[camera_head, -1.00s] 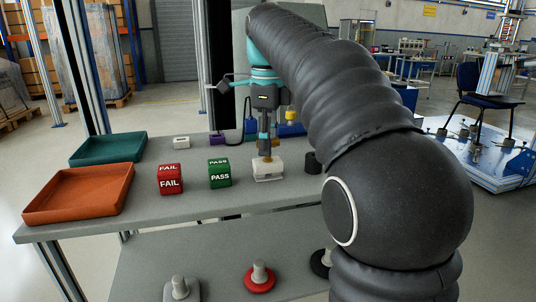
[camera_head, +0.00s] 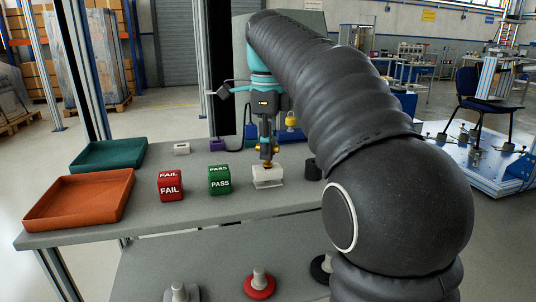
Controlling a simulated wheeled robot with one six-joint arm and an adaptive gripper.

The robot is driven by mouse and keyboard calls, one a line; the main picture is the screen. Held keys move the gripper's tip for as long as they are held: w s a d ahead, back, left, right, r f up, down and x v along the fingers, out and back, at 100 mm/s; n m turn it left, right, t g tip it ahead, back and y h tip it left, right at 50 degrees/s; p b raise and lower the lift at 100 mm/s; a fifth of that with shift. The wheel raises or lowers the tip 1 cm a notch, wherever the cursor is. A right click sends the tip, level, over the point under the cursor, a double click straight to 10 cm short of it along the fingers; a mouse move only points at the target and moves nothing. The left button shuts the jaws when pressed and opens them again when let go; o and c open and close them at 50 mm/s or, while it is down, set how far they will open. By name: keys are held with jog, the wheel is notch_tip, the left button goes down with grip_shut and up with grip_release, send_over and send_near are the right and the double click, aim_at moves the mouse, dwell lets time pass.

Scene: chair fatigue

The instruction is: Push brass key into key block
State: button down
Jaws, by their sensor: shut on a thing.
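My gripper (camera_head: 267,150) points down over the white key block (camera_head: 268,178) on the grey bench. It is shut on the brass key (camera_head: 267,163), of which a small golden part shows below and between the fingers. The key is right above the block's top. From this angle I cannot tell whether its tip is touching the block or inside it.
The green PASS cube (camera_head: 219,180) and red FAIL cube (camera_head: 170,185) stand left of the block. An orange tray (camera_head: 80,197) and a green tray (camera_head: 108,153) lie farther left. A dark cylinder (camera_head: 313,169) stands close on the right. A small white block (camera_head: 181,148) and a yellow-topped object (camera_head: 290,120) are behind.

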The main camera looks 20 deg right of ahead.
jog(key=shift+r+p, duration=0.95)
jog(key=shift+r+p, duration=0.45)
jog(key=shift+r, duration=0.3)
jog(key=shift+r, duration=0.15)
jog(key=shift+r, duration=2)
